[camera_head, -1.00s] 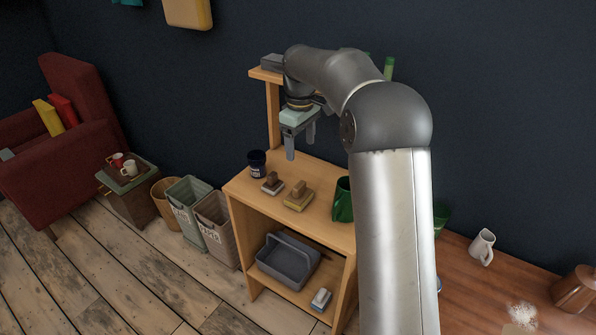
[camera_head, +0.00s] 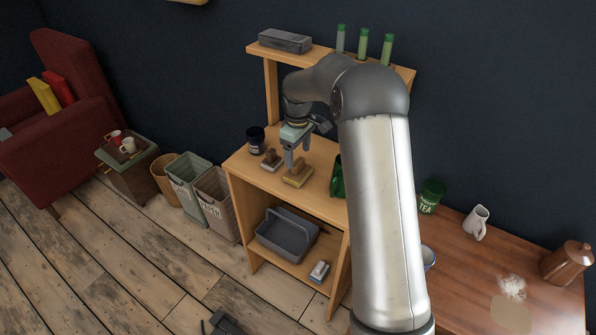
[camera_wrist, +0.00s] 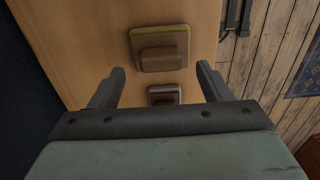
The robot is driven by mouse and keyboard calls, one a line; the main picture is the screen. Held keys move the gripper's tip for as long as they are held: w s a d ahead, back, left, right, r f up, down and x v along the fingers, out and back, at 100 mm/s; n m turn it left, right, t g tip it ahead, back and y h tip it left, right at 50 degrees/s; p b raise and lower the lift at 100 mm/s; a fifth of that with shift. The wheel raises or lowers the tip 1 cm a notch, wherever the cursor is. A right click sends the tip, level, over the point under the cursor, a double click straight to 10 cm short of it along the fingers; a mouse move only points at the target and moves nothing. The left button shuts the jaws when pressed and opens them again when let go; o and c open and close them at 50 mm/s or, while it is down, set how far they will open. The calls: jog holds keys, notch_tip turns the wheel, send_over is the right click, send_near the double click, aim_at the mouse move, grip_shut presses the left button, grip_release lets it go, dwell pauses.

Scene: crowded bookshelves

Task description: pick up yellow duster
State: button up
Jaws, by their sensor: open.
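The yellow duster (camera_head: 299,178), a block with a wooden handle and a yellow edge, lies on the wooden shelf unit's middle board. In the wrist view the yellow duster (camera_wrist: 173,36) is ahead of the fingertips, near the middle of the picture. My gripper (camera_head: 296,157) is open and empty, just above and slightly left of it in the head view, apparently not touching. In the wrist view my gripper (camera_wrist: 160,71) has its two fingers spread wide, with a second, greyish duster (camera_wrist: 163,101) showing between them.
The greyish duster (camera_head: 270,162) sits close left of the yellow one. A dark mug (camera_head: 255,139) stands at the board's left end, and a green container (camera_head: 337,178) stands to the right, partly behind my arm. An upper shelf (camera_head: 262,51) holds a grey box (camera_head: 285,40) and green-capped tubes.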

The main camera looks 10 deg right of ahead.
aim_at(298, 161)
notch_tip(298, 161, down, 4)
jog(key=shift+f+p, duration=0.1)
jog(key=shift+p, duration=0.2)
jog(key=c, duration=1.1)
notch_tip(298, 161, up, 10)
jog(key=shift+r+b, duration=0.1)
jog(key=shift+b, duration=0.4)
jog(key=shift+o, duration=0.8)
jog(key=shift+s, duration=0.15)
